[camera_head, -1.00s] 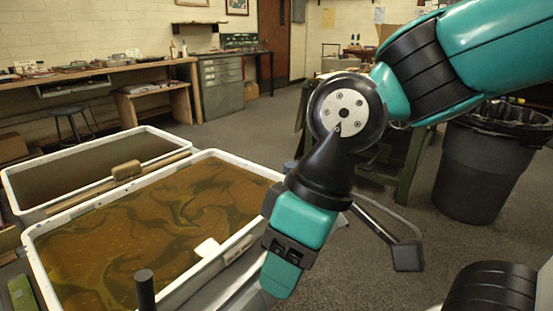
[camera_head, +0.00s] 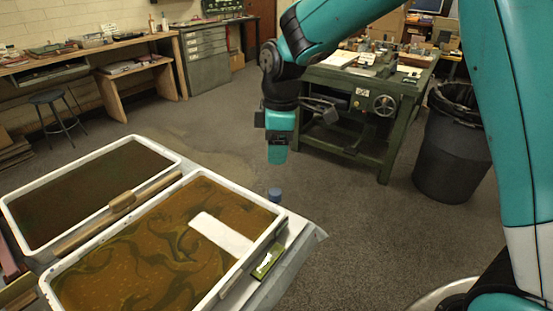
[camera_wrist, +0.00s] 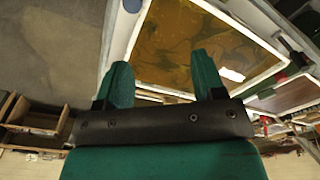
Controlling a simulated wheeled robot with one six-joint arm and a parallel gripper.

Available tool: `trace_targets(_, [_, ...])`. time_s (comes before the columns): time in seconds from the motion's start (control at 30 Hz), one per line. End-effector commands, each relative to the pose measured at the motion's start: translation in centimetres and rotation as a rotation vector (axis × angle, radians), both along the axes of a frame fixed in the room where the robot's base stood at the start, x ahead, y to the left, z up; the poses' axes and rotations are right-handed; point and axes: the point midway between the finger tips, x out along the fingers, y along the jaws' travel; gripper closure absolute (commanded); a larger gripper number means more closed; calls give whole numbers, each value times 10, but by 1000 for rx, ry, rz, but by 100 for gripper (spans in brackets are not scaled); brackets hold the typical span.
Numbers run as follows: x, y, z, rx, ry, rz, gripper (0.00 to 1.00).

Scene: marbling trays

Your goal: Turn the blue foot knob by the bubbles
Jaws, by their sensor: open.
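The blue foot knob (camera_head: 275,195) stands at the far right corner of the table under the marbled tray (camera_head: 262,250). A green bar with pale marks (camera_head: 268,262) lies near that tray's right side; I cannot make out bubbles in it. My gripper (camera_head: 278,156) points down, above and apart from the knob in the head view, with no contact visible. In the wrist view my gripper (camera_wrist: 163,75) shows two green fingers spread apart with nothing between them.
A second, darker tray (camera_head: 160,148) lies to the left, with a wooden bar (camera_head: 120,201) between. A white strip (camera_head: 222,235) lies over the marbled tray. A green press table (camera_head: 345,85) and a black bin (camera_head: 450,145) stand behind right. The floor beyond the knob is clear.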

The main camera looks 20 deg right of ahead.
Motion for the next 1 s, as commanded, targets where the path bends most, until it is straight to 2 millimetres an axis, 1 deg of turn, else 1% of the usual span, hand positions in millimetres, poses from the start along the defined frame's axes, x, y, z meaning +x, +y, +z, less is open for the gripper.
trace_targets(0.03, [15,-3,12,-20,6,37,37])
trace_targets(0.13, [34,-9,9,-47,7,104,37])
trace_targets(0.23, [44,-12,4,-62,9,139,37])
trace_targets(0.37, [46,-13,-10,-67,13,152,37])
trace_targets(0.47, [46,-13,-26,-67,14,151,37])
trace_targets(0.8, [45,-13,-103,-67,15,150,37])
trace_targets(1.0, [45,-13,-143,-67,12,150,37])
